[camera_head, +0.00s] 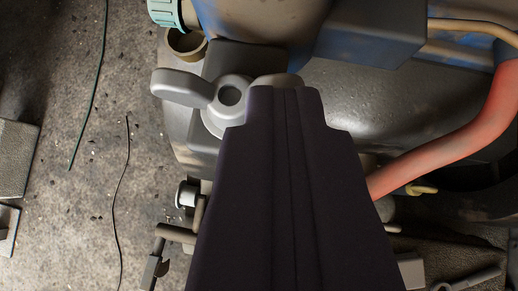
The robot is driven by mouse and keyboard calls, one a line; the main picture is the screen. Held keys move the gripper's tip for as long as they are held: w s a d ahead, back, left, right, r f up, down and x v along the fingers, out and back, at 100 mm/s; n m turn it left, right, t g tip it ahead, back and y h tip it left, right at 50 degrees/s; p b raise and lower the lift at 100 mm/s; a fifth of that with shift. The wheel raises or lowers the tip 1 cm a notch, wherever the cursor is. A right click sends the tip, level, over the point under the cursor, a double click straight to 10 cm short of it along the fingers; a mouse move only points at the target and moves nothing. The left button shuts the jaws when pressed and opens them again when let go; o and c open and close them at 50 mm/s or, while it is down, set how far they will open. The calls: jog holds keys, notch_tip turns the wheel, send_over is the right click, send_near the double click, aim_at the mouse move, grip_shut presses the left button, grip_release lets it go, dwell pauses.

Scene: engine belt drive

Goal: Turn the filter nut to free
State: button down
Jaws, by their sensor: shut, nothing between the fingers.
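A grey wing nut, which looks like the filter nut (185,88), sits at the upper left of centre on a dark block of the engine. One rounded wing points left, and its round hub has a dark hole in the middle. A bit of grey, perhaps its other wing, shows just above the fingertips; the rest of that side is hidden. My gripper (285,97) reaches up from the bottom of the view, dark and shut with nothing between its fingers. Its tips overlap the right side of the nut in the picture; I cannot tell whether they touch it.
A blue engine part (367,38) lies at the top right. A red hose (455,145) curves down on the right. A teal ribbed cap (166,12) is at the top left. Small fittings (186,193) stick out below the nut. Bare concrete floor (70,140) with thin cables lies left.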

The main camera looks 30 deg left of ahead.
jog(key=shift+w+d+b, duration=0.35)
jog(key=shift+w+b, duration=0.05)
jog(key=shift+w, duration=0.05)
jog(key=shift+w+d+f, duration=0.1)
jog(key=shift+w, duration=0.1)
jog(key=shift+w+b, duration=0.1)
jog(key=shift+b, duration=0.25)
jog(key=shift+w+b, duration=0.4)
jog(key=shift+w, duration=0.25)
jog(key=shift+d, duration=0.15)
dwell(0.8)
